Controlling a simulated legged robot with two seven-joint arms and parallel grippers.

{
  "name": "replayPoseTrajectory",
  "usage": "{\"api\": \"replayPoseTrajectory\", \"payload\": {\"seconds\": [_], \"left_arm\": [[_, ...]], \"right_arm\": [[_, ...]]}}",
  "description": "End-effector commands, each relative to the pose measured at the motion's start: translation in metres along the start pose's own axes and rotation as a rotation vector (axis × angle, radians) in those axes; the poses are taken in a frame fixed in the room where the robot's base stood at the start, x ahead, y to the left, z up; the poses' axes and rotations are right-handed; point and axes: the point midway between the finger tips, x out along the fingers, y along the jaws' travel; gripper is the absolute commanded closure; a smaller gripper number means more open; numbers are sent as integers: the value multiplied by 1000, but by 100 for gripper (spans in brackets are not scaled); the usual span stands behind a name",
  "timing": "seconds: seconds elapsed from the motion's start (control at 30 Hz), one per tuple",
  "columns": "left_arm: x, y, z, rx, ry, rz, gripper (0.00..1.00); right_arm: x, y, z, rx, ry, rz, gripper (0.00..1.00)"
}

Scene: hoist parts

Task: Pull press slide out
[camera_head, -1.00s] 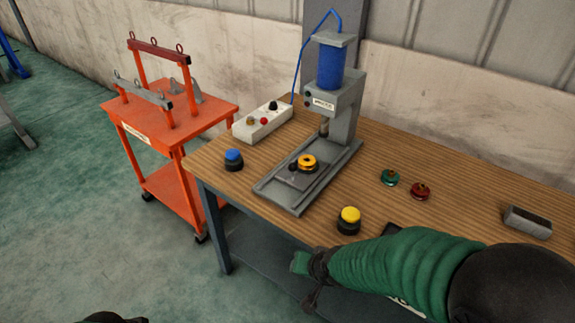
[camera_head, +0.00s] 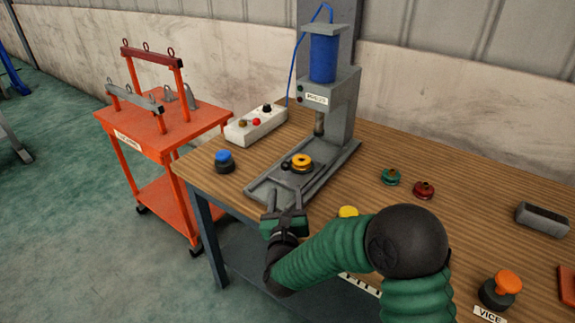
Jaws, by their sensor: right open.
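The press (camera_head: 342,90) stands on the wooden bench, with a blue cylinder on top and a grey base with rails. The press slide (camera_head: 291,173) is a dark plate on that base, carrying a yellow-orange ring part (camera_head: 301,162) and a small black knob (camera_head: 286,165). The slide sits forward of the ram. My right gripper (camera_head: 284,199) is at the front end of the base, its fingers spread and pointing toward the slide. It looks empty; whether a finger touches the base I cannot tell. My left gripper is not in view.
A blue button (camera_head: 224,160) and a white control box (camera_head: 256,125) are on the left of the bench. Green (camera_head: 391,177) and red (camera_head: 424,190) parts lie to the right. An orange cart (camera_head: 165,135) stands left.

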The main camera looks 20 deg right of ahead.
Motion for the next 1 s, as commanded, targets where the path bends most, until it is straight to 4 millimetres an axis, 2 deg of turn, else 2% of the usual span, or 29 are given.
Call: {"api": "replayPoseTrajectory", "payload": {"seconds": [0.4,0.53,0.7,0.97,1.0], "left_arm": [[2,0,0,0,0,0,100],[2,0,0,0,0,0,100],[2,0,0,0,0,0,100],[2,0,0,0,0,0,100],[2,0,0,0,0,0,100]], "right_arm": [[105,1,0,-4,-1,1,50],[133,1,0,-4,-1,2,50],[152,1,0,-6,-1,3,50],[154,1,0,-7,1,5,50],[154,1,0,-7,1,4,53]]}}
